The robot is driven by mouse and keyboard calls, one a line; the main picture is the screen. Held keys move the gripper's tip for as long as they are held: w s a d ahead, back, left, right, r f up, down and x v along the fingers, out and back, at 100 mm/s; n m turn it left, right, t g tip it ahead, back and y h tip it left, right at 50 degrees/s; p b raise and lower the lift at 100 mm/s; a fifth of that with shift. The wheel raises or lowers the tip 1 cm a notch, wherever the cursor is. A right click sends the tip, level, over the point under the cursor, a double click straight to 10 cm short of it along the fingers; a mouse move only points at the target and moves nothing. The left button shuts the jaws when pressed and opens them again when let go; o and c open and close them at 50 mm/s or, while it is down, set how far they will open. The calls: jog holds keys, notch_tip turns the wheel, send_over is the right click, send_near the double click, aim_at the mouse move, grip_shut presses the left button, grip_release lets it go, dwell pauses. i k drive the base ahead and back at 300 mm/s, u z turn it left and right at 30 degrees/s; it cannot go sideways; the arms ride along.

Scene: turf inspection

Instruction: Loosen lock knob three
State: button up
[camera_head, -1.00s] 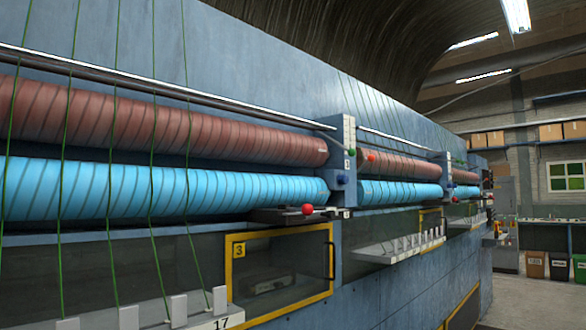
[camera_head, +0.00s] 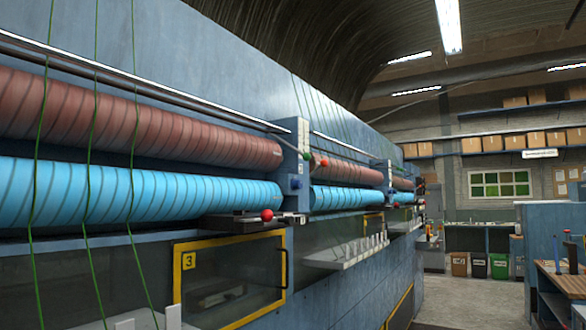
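Along the long blue machine, a yellow-framed window panel (camera_head: 230,319) carries a "3" label (camera_head: 188,261). Above it, a red ball knob (camera_head: 267,214) sits on a dark bracket (camera_head: 232,224) under the blue roller (camera_head: 130,192). To its right, a grey post (camera_head: 297,140) has a blue knob (camera_head: 295,183) and a small green knob (camera_head: 306,156). A small orange-red knob (camera_head: 323,162) is just beyond. I cannot tell which of these is lock knob three, nor whether any is tight or loose. My gripper is not in view.
Green yarns (camera_head: 85,140) hang in front of the rollers at left. A shelf with upright plates (camera_head: 350,254) juts out past the window. Open floor (camera_head: 465,300) runs along the machine's right. A workbench (camera_head: 560,283) stands at the right edge; bins (camera_head: 478,265) stand far back.

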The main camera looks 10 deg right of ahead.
aim_at(295, 184)
jog(key=u, duration=0.15)
jog(key=k, duration=0.4)
jog(key=z, duration=1.1)
jog(key=i, duration=2.6)
jog(key=u, duration=0.9)
jog(key=k, duration=0.85)
jog(key=u, duration=0.15)
jog(key=i, duration=0.75)
